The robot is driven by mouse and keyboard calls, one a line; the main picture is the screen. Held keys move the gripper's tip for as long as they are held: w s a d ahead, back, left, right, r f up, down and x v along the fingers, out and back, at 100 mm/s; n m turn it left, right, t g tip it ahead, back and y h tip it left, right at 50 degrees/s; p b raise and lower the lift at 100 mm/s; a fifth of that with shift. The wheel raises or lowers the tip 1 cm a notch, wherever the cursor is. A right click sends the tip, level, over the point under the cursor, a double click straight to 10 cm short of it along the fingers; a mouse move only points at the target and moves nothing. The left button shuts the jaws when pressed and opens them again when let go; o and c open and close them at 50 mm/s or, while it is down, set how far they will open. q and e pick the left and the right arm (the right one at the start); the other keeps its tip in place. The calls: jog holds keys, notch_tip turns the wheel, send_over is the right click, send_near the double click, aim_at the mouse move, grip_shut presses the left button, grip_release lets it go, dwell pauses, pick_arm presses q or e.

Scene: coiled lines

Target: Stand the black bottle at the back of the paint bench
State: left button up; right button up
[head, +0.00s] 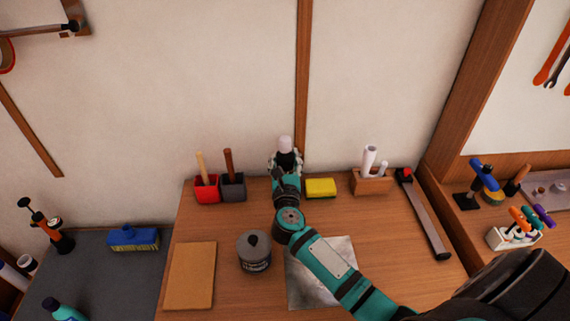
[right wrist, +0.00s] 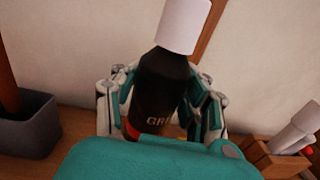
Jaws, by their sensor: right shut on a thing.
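The black bottle (right wrist: 163,85) with a white cap stands between the fingers of my right gripper (right wrist: 163,105) in the right wrist view. The gripper is shut on it. In the head view my right gripper (head: 286,163) is at the back of the wooden paint bench (head: 212,260), close to the wall, with the bottle's white cap (head: 285,143) showing above it. The bottle looks upright or nearly so. Its base is hidden, so I cannot tell whether it touches the bench. My left gripper is not in view.
Along the bench's back are a red holder (head: 206,189), a grey holder (head: 233,187), a yellow sponge (head: 321,188) and a wooden block with white rolls (head: 371,181). A grey can (head: 254,252), a brown board (head: 190,276), a metal sheet (head: 309,285) and a long-handled tool (head: 427,220) lie nearer.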

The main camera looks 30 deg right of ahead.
jog(key=shift+f, duration=0.95)
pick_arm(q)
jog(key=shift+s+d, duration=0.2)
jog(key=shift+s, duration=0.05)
pick_arm(e)
jog(key=shift+f, duration=0.15)
jog(key=o, duration=1.4)
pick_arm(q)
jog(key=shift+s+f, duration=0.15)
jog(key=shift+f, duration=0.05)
